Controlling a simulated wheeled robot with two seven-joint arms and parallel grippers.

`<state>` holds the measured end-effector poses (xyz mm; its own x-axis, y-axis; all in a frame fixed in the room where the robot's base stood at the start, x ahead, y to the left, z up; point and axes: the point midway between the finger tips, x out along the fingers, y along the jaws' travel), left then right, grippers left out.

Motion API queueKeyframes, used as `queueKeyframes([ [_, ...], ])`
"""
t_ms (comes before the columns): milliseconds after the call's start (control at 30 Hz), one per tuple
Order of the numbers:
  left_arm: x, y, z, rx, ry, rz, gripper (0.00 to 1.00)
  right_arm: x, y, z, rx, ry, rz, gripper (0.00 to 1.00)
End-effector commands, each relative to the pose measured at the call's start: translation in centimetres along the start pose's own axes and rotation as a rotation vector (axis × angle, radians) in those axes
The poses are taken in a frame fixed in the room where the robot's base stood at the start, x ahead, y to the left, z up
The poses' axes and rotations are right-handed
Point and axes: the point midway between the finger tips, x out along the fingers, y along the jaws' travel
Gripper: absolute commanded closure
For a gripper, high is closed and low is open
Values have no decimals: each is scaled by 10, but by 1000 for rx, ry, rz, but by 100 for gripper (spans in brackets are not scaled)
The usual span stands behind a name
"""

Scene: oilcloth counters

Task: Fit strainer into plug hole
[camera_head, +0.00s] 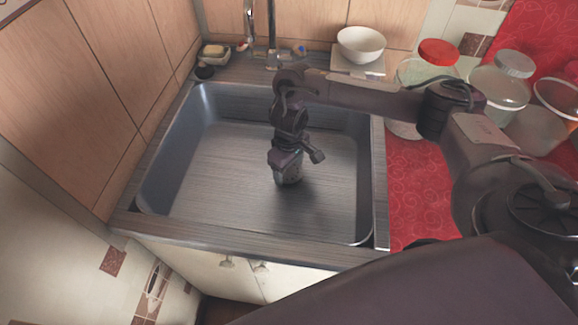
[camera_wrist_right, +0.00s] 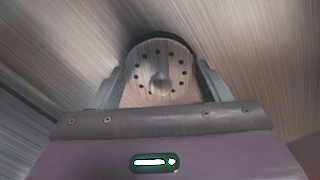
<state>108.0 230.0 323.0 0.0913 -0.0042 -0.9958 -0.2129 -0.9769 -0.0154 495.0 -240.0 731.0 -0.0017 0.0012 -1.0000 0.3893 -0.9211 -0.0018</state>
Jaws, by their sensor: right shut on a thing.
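The strainer (camera_wrist_right: 160,72) is a round, pale piece with a ring of small dark holes and a knob in its middle. In the right wrist view it sits between the two fingers of my right gripper (camera_wrist_right: 160,88), which is shut on it. A dark curved edge shows just behind the strainer; I cannot tell whether it is the plug hole's rim. In the head view my right gripper (camera_head: 288,176) is low inside the metal sink (camera_head: 225,165), near the middle of its floor. The plug hole is not clearly seen. My left gripper is not in view.
The sink walls surround my right gripper. The tap (camera_head: 271,25) stands at the back edge. A soap dish (camera_head: 214,54) is at the back left and a white bowl (camera_head: 361,45) at the back right. Jars, one with a red lid (camera_head: 438,52), stand on the red counter (camera_head: 415,190).

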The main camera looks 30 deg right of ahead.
Motion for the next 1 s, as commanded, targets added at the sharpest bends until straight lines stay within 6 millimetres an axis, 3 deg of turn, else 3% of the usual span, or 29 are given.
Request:
queueKeyframes([
  [1000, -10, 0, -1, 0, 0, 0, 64, 1, 0, 1, 0, 0, 0, 52],
])
